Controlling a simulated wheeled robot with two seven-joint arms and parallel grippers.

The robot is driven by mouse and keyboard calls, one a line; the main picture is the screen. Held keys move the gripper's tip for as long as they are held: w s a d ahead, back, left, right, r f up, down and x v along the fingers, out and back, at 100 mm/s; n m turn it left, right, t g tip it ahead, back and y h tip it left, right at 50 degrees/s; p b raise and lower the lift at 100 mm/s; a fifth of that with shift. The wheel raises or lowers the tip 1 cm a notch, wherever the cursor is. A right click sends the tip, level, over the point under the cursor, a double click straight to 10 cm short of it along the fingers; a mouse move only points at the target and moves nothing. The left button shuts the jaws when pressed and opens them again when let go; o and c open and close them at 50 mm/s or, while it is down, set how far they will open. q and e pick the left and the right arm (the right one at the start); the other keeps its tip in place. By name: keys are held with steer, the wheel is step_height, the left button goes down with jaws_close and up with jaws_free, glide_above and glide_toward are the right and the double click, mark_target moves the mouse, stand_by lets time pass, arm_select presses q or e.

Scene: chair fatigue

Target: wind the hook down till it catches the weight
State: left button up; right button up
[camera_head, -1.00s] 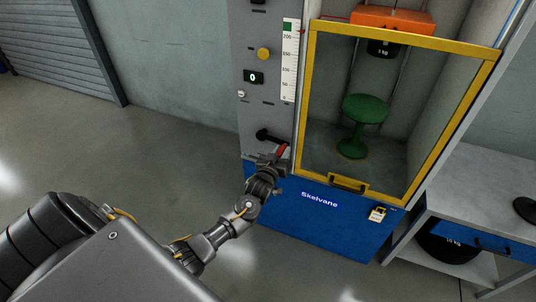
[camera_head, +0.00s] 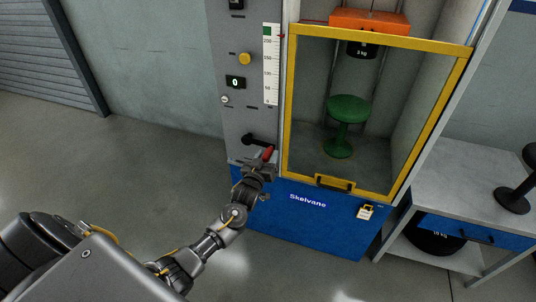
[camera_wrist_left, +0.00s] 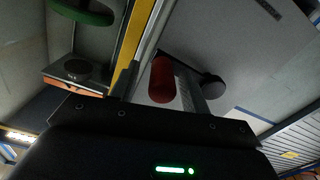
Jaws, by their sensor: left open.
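The crank (camera_head: 254,142) is a black arm with a red handle (camera_head: 267,154) on the grey front panel of the test machine. My left gripper (camera_head: 262,167) is open just below the red handle in the head view. In the left wrist view the red handle (camera_wrist_left: 162,80) shows ahead of the gripper, around the middle; I cannot tell whether the fingers touch it. The black 3 kg weight (camera_head: 360,50) shows under the orange block (camera_head: 368,21) at the top of the cabinet. The hook itself cannot be made out. My right gripper is out of view.
A yellow-framed clear door (camera_head: 288,110) covers the chamber, where a green stool (camera_head: 347,112) stands. The panel has a yellow knob (camera_head: 245,59), a display reading 0 (camera_head: 235,82) and a scale (camera_head: 271,65). A workbench (camera_head: 470,180) stands right; the floor at left is clear.

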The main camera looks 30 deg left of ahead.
arm_select(q)
steer(key=s+d, duration=0.1)
steer(key=s, duration=0.8)
steer(key=shift+s+d, duration=0.2)
steer(key=shift+d, duration=0.1)
steer(key=shift+r, duration=0.1)
